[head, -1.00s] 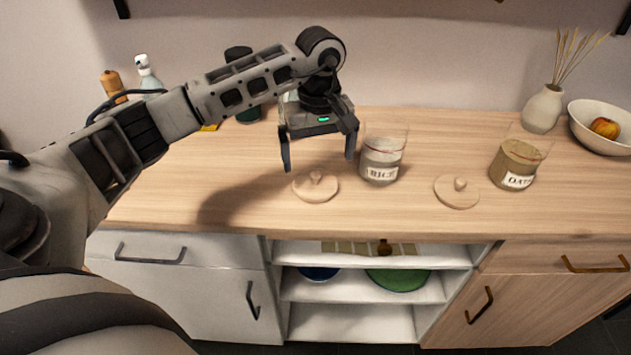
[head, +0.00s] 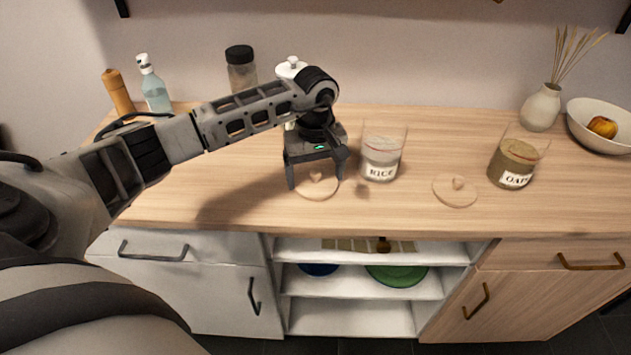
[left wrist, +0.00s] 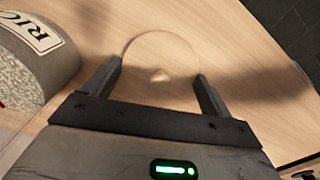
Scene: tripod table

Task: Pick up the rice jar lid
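The rice jar lid (head: 318,187) is a round wooden disc with a small knob. It lies flat on the counter, just left of the glass rice jar (head: 381,160). My left gripper (head: 315,183) is open right over the lid, its fingers pointing down on either side of the knob. In the left wrist view the lid (left wrist: 160,52) lies beyond and between the two open fingertips (left wrist: 158,80), with its knob in the gap. Nothing is held. The rice jar (left wrist: 35,62) also shows there at the left. My right gripper is not in view.
A second lid (head: 455,191) and the oats jar (head: 513,162) stand to the right, with a bowl (head: 596,126) and reed vase (head: 541,108) behind. Bottles (head: 155,90) and a dark-lidded jar (head: 241,72) stand at the back left. The counter's front left is clear.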

